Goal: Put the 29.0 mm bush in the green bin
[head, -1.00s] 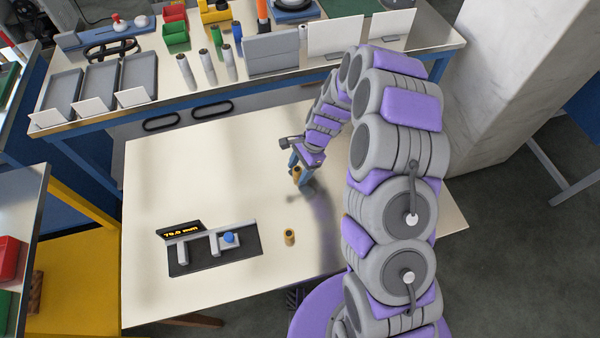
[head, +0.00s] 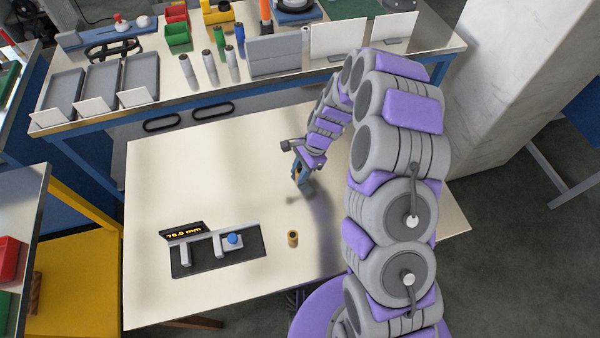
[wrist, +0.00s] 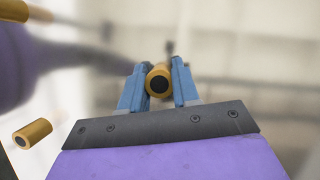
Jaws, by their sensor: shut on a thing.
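My gripper (head: 300,177) is shut on a brass-coloured bush (wrist: 158,81) with a dark bore, held between its two blue fingers (wrist: 157,88). In the head view it is over the far right part of the near table, and the held bush is mostly hidden by the fingers. A second brass bush (head: 293,238) stands upright on the table, nearer to me. The wrist view shows a loose bush (wrist: 33,132) at left and part of another brass piece (wrist: 15,10) at top left. No bush size is readable. A green bin (head: 178,38) stands on the back bench beside a red bin.
Grey trays (head: 101,87) with white cards, several upright cylinders (head: 210,66) and a grey box (head: 273,54) stand on the back bench.

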